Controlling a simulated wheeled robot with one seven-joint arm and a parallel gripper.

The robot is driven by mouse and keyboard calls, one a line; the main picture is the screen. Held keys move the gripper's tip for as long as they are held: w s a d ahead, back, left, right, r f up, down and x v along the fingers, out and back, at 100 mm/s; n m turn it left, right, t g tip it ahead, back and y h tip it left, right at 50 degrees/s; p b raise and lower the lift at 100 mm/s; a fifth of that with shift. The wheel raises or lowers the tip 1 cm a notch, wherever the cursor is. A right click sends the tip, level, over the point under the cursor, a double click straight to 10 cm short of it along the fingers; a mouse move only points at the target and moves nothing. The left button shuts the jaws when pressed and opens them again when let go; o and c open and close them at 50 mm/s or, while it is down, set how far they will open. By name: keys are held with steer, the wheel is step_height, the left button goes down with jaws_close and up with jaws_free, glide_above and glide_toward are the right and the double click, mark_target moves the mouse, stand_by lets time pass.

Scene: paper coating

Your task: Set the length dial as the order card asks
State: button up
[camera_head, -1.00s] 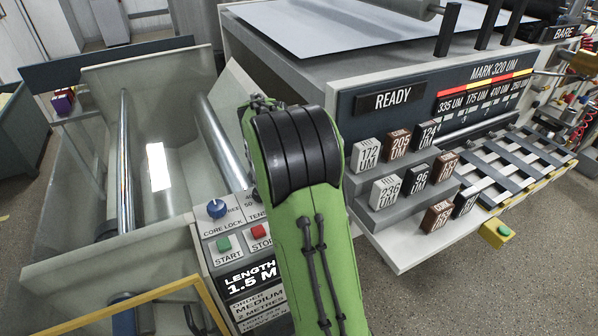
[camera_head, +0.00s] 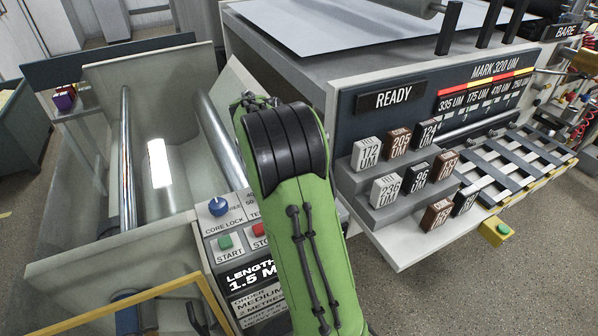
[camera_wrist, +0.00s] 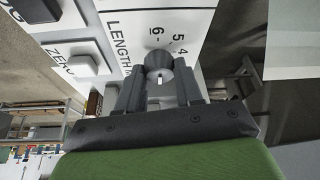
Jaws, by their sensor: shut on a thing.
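The length dial (camera_wrist: 158,62) is a round grey knob on a white panel, beside the word LENGTH and the printed marks 6, 5 and 4. In the wrist view my gripper (camera_wrist: 160,84) has its two fingers closed on this knob, one on either side. In the head view my green arm hides the dial and gripper. A dark display (camera_head: 248,278) there reads LENGTH 1.5 M. Below it the order card (camera_head: 258,303) reads MEDIUM and 2 METRES; my arm covers part of it and its lower lines are hard to read.
The ZERO button (camera_wrist: 83,65) is close beside the dial. The head view shows the blue core lock knob (camera_head: 218,206), green START button (camera_head: 225,242) and a partly hidden red button (camera_head: 260,230). Labelled blocks (camera_head: 366,153) stand on steps right of my arm.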

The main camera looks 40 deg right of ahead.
steer(key=o, duration=1)
steer(key=shift+o, duration=0.2)
steer(key=p+v, duration=0.5)
steer(key=v, duration=1.1)
